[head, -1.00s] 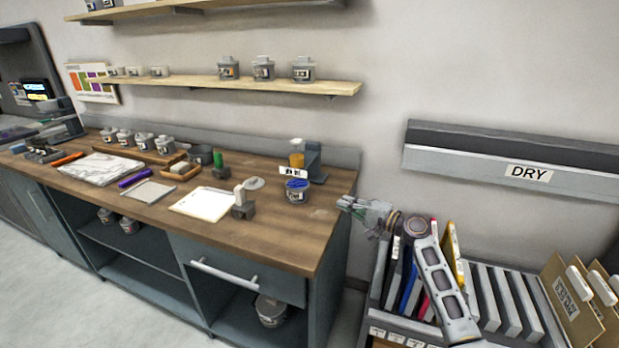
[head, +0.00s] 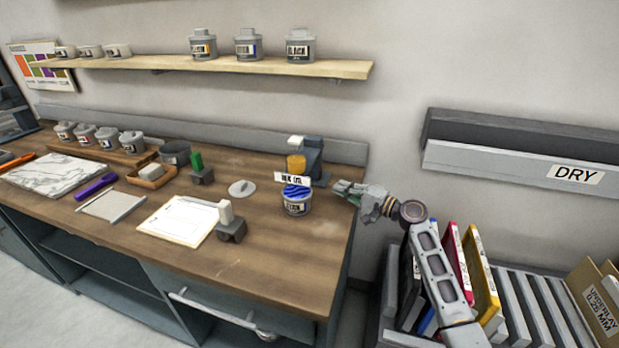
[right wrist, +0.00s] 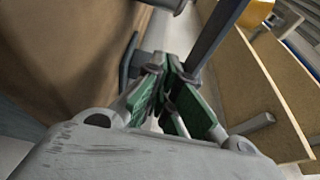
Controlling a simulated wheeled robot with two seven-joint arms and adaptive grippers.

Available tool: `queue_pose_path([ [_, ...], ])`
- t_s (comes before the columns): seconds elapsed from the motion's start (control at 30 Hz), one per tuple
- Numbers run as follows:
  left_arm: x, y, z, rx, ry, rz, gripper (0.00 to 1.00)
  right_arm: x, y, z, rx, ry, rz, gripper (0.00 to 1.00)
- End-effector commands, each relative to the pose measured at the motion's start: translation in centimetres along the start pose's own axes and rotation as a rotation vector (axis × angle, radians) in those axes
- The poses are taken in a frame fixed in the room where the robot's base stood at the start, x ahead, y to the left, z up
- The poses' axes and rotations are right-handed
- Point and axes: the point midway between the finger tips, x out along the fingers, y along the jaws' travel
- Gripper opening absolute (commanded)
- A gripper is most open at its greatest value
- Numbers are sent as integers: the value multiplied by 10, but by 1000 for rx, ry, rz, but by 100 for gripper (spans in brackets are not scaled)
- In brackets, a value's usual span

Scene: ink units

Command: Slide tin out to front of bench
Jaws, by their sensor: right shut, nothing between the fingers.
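The tin (head: 297,207) is a small grey pot with a label and blue ink showing at its open top. It stands upright near the back right of the wooden bench (head: 235,265). My right gripper (head: 338,187) is just right of the tin in the head view, by the bench's right end, with a visible gap between them. Its green fingers (right wrist: 162,98) are shut and empty in the right wrist view. A grey rounded thing shows at the top edge there; I cannot tell whether it is the tin. My left gripper is not in view.
A grey stand with an orange cylinder (head: 296,164) and a small sign (head: 292,179) are behind the tin. A round lid (head: 242,188) lies left of it. A rack (head: 515,300) stands right.

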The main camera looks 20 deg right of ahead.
Motion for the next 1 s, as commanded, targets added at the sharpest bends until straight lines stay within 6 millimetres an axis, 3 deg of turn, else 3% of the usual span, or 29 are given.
queue_pose_path([
  [0.2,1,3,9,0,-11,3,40,-1,1,0,0,2,0,0],
  [0.67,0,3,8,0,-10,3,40,1,1,0,0,2,0,0],
  [1.0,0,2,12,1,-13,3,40,24,0,0,1,0,-1,0],
])
